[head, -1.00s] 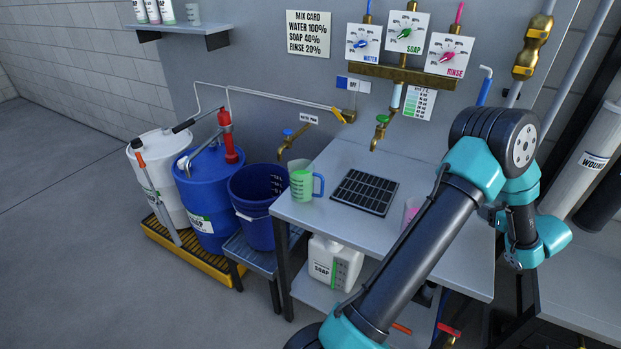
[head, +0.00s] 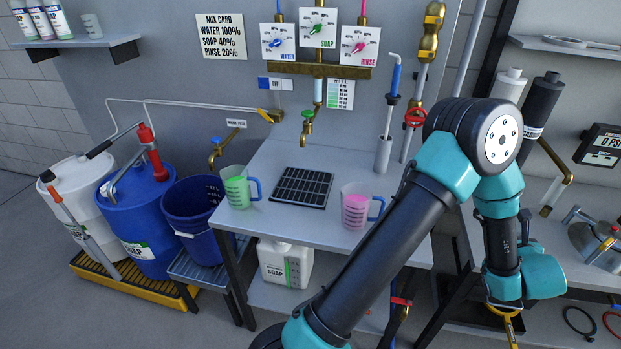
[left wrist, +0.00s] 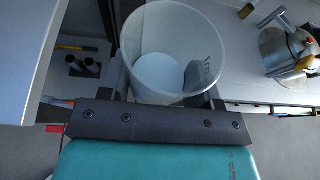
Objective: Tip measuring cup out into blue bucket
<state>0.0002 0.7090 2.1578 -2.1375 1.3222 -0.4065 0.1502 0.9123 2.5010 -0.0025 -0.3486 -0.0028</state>
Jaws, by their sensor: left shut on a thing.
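The blue bucket (head: 190,243) stands on a low grey stand left of the grey table in the head view. In the left wrist view, my left gripper (left wrist: 170,95) is shut on a translucent measuring cup (left wrist: 190,35). I look down into it; dark marks show on its wall and a pale round area at its bottom. I cannot tell if that is liquid. This gripper is hidden in the head view. A green-filled cup (head: 236,190) and a pink-filled cup (head: 355,213), both with blue handles, stand on the table. My right gripper is not in view.
A blue drum (head: 140,225) and a white drum (head: 85,200) stand left of the bucket. A black grate (head: 302,187) lies between the two cups under the taps. A side bench with a metal pot (head: 597,245) is at right.

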